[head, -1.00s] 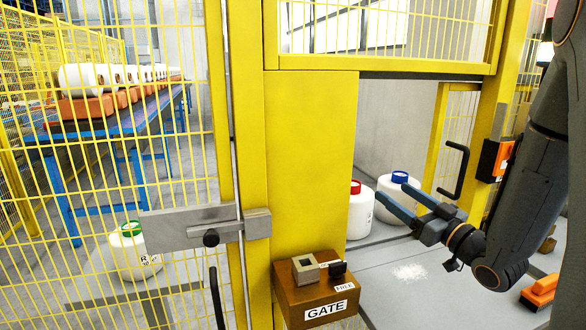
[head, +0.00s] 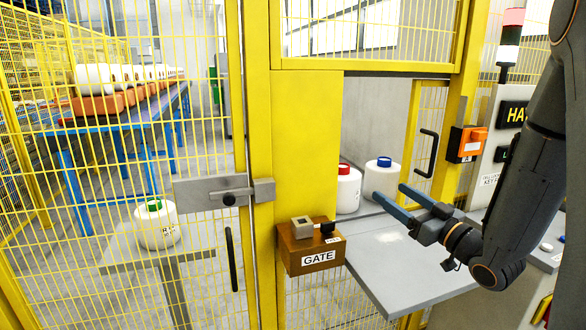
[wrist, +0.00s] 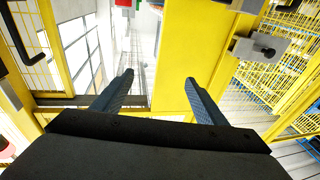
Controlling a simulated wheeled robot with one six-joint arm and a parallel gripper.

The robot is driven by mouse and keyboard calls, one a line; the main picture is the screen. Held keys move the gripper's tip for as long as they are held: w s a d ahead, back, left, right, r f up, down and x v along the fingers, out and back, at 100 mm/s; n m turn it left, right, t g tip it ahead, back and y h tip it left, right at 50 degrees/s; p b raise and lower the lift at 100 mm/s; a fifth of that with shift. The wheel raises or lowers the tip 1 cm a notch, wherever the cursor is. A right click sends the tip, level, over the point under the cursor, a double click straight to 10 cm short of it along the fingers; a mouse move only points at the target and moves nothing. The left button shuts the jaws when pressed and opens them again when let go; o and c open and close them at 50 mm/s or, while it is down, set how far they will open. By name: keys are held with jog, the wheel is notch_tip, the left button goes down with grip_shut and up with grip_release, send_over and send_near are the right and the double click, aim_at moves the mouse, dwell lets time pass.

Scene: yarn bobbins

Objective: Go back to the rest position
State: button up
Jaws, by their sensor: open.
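My gripper (head: 390,200) is open, with two blue-grey fingers spread apart and nothing between them. It is above the grey shelf (head: 415,270) at the hatch opening. The wrist view shows the same gripper (wrist: 160,82) with an empty gap, pointing toward the yellow frame. The white bobbin with a blue top (head: 383,180) stands just beyond the fingers, apart from or behind the tips; I cannot tell the exact gap. The white bobbin with a red top (head: 347,190) stands left of it.
A yellow mesh fence with a latch (head: 225,195) and a brown GATE box (head: 308,247) stand left of the arm. Behind the mesh, a green-topped bobbin (head: 156,226) sits on a small stand. A control panel (head: 510,125) is at the right.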

jog(key=s+f+m+g+h, duration=0.35)
jog(key=f+g+h, duration=0.35)
jog(key=f+h, duration=0.25)
jog(key=s+a+f+m+g, duration=0.1)
jog(key=s+a+f+g, duration=0.15)
jog(key=s, duration=0.35)
jog(key=s+a+f+m+g, duration=0.1)
jog(key=s+a+g, duration=0.15)
jog(key=s, duration=0.35)
jog(key=s+a+f+g, duration=0.1)
jog(key=s+a+g, duration=0.15)
jog(key=s, duration=0.45)
notch_tip(320, 180, down, 11)
jog(key=d+g+b, duration=0.1)
jog(key=g+b, duration=0.1)
jog(key=b, duration=0.8)
jog(key=shift+w+r, duration=0.2)
jog(key=shift+w, duration=0.15)
